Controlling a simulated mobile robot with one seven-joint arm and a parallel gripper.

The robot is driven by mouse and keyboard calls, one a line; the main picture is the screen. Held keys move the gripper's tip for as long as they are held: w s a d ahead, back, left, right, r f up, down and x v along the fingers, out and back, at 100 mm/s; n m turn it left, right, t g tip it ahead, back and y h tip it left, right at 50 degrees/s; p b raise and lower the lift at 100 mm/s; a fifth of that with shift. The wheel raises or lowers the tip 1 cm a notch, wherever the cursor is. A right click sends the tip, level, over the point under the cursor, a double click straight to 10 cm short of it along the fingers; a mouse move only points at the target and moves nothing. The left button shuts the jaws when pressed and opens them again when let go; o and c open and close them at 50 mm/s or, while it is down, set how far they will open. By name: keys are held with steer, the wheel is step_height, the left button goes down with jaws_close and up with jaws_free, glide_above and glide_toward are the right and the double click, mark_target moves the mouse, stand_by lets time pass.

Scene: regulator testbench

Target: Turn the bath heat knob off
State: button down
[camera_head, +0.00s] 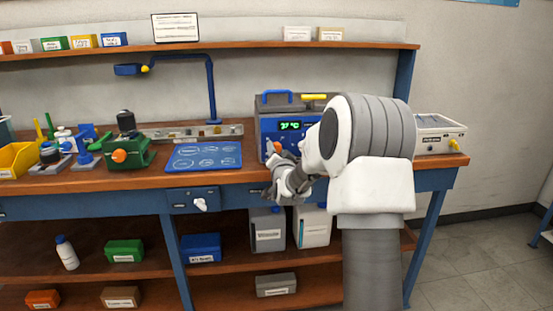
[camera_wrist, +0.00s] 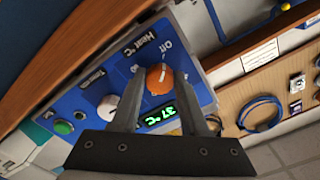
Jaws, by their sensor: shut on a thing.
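The heat knob (camera_wrist: 160,80) is orange with a pale line on it. It sits on the blue front panel of the bath (camera_head: 268,126), under the printed words "Heat °C" and "Off". My gripper (camera_wrist: 157,74) is shut on the knob, with one finger on each side of it. In the head view, my gripper (camera_head: 284,168) is at the bath's front, and my arm hides the bath's right part. The green display (camera_wrist: 157,115) reads 37 °C. Where the knob's line points is hard to tell exactly.
A white knob (camera_wrist: 107,107) and a green button (camera_wrist: 64,127) are on the same panel. A blue mat (camera_head: 204,156) lies left of the bath. A pale box (camera_head: 436,134) stands to the right. A shelf (camera_head: 230,46) runs above the bench.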

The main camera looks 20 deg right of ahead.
steer(key=shift+n+b, duration=0.35)
steer(key=shift+n, duration=0.15)
steer(key=shift+c, duration=2.1)
jaws_free()
steer(key=p+v, duration=0.1)
steer(key=v, duration=1.6)
steer(key=shift+s+p, duration=0.2)
steer(key=shift+p, duration=0.2)
steer(key=shift+a+r, duration=0.1)
